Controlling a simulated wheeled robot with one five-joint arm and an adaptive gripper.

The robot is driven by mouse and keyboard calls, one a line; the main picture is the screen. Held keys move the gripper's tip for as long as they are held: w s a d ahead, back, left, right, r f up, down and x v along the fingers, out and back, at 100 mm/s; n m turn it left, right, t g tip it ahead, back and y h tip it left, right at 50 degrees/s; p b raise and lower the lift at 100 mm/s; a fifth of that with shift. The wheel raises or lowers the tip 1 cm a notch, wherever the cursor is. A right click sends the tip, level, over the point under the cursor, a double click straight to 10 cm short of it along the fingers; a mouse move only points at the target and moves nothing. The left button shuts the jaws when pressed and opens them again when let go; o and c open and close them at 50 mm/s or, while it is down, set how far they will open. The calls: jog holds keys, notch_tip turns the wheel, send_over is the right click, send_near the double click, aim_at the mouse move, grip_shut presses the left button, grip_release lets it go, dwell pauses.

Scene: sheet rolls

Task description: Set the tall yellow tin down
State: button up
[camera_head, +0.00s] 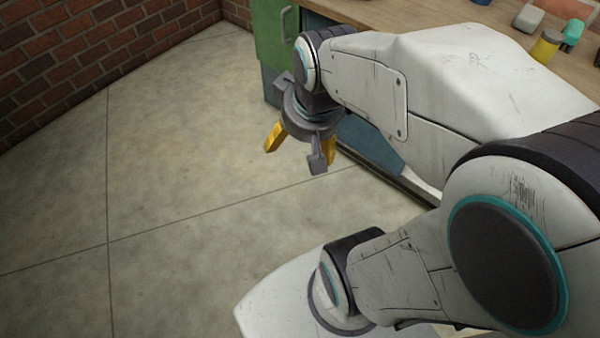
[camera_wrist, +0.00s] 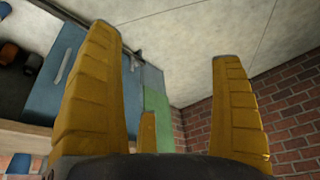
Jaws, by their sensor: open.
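My gripper (camera_head: 300,148) hangs over the floor in front of the bench, well to the left of the tin, pointing down. Its yellow fingers are spread and hold nothing. In the wrist view my gripper (camera_wrist: 165,75) also shows open, with empty space between the fingers. No yellow tin shows in the wrist view.
The wooden bench top (camera_head: 390,14) carries a grey block (camera_head: 528,18) and a teal item (camera_head: 573,32) near the tin. A green cabinet side (camera_head: 268,45) and blue front stand below. A brick wall (camera_head: 60,60) is at the left. The concrete floor (camera_head: 170,150) is clear.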

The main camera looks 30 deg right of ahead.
jog(key=s+a+f+n+g, duration=0.1)
jog(key=s+a+n, duration=0.1)
jog(key=s+a, duration=0.2)
jog(key=s, duration=0.2)
jog(key=shift+s+a+f+g+y, duration=0.25)
jog(key=shift+s+f+g+y, duration=0.05)
jog(key=shift+s, duration=0.05)
jog(key=shift+r, duration=0.15)
